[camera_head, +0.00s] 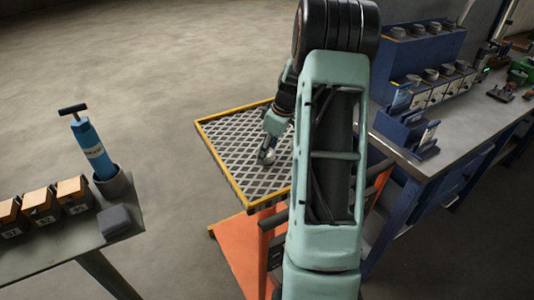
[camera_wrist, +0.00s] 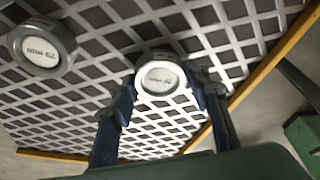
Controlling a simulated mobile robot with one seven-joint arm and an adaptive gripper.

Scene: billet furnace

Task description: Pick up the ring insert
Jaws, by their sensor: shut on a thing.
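A round grey ring insert (camera_wrist: 160,78) with a pale labelled face sits between the two blue fingers of my gripper (camera_wrist: 160,92) in the wrist view. The fingers are shut on it from both sides. It is over the metal grid tray, and I cannot tell whether it still touches the grid. A second, darker round insert (camera_wrist: 44,47) with a similar label lies on the grid to the left, apart from my gripper. In the head view my gripper (camera_head: 266,155) is low over the tray, and the ring is small and partly hidden there.
The grid tray (camera_head: 222,128) has a yellow rim and stands on an orange cart (camera_head: 240,260). A blue workbench (camera_head: 450,125) with several ring holders is at the right. A table (camera_head: 70,245) with labelled boxes and a blue pump (camera_head: 92,148) is at the left. Open floor lies between.

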